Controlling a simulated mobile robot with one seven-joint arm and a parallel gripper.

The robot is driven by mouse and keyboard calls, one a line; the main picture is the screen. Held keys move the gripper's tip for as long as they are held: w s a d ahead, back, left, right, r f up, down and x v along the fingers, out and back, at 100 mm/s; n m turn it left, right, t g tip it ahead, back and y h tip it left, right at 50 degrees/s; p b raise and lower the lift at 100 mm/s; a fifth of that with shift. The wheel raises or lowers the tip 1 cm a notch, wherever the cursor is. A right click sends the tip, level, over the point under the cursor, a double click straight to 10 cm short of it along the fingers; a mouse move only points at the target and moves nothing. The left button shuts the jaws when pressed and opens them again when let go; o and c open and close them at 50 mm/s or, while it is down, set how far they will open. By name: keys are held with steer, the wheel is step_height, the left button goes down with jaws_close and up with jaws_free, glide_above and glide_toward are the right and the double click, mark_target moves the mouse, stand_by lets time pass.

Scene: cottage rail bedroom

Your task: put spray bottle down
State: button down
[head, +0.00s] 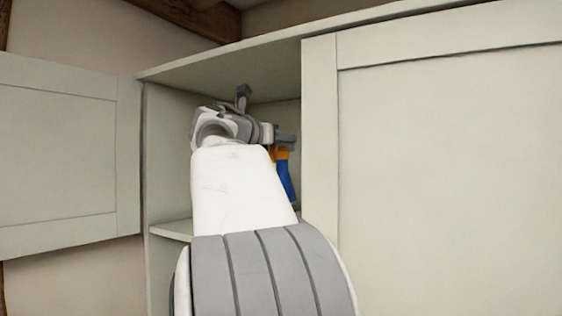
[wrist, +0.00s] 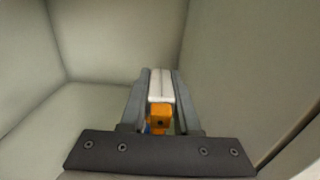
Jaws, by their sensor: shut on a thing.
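The spray bottle (head: 286,180) has a blue body and an orange part near its top. It is inside the open cabinet (head: 167,150) in the head view, slightly tilted. My gripper (head: 287,139) is shut on its upper part. In the wrist view, the bottle's white top and orange part (wrist: 160,117) sit between the two fingers of my gripper (wrist: 160,82). Most of the blue body is hidden there. The cabinet's shelf (head: 172,229) lies below. My arm hides part of it, and I cannot tell whether the bottle touches it.
An open cabinet door (head: 60,155) stands at the left. A closed-looking pale green panel (head: 450,170) borders the opening on the right, close to the bottle. The cabinet top (head: 270,60) is above my gripper. The visible shelf area (wrist: 40,140) in the wrist view is bare.

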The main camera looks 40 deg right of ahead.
mark_target(280, 151)
steer(key=shift+f+b, duration=0.35)
steer(key=shift+f, duration=1.3)
steer(key=c, duration=0.6)
jaws_free()
steer(key=shift+c, duration=0.2)
steer(key=b+v, duration=0.3)
steer(key=v, duration=0.8)
steer(key=s+a+f+m+t+y, duration=0.1)
steer(key=s+a+f+m+y, duration=0.2)
steer(key=f, duration=0.7)
steer(key=s+a+f+m+t+y, duration=0.1)
steer(key=a+f+m+y, duration=0.35)
steer(key=f, duration=0.55)
steer(key=s+a+f+m+y, duration=0.5)
steer(key=a+f, duration=0.4)
steer(key=f, duration=0.2)
steer(key=s+a+f+m+g+y, duration=0.1)
steer(key=s+a+f+m+y, duration=0.4)
steer(key=s+a+f+m, duration=0.3)
step_height(280, 151, down, 4)
steer(key=shift+a+f+m, duration=0.1)
steer(key=shift+a+m, duration=0.25)
steer(key=shift+a, duration=0.15)
